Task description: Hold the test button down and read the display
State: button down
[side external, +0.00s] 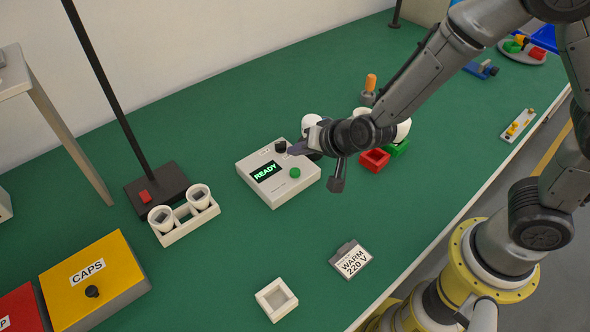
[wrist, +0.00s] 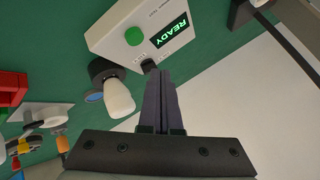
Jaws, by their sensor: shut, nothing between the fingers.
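The white tester box (side external: 250,180) sits on the green bench; its top also shows in the wrist view (wrist: 112,22). Its dark display (side external: 267,171) reads READY in green, also in the wrist view (wrist: 171,32). The round green button (side external: 295,173) is on the box top and uncovered; it also shows in the wrist view (wrist: 134,36). A black knob-like part (side external: 281,146) is at another corner of the box. My gripper (side external: 292,149) is shut and empty, its tips close to that black part, apart from the green button. I cannot tell whether they touch it.
A white tray (side external: 190,226) with two white cups stands left of the box. A black stand (side external: 140,193) with a red switch is behind it. A yellow CAPS box (side external: 100,270) is at front left.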

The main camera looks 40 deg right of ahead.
aim_at(298, 174)
jog(key=shift+f, duration=1.9)
dwell(0.6)
jog(key=shift+f, duration=0.4)
jog(key=shift+f, duration=0.5)
dwell(1.7)
jog(key=shift+r, duration=0.9)
notch_tip(298, 174, up, 5)
dwell(0.8)
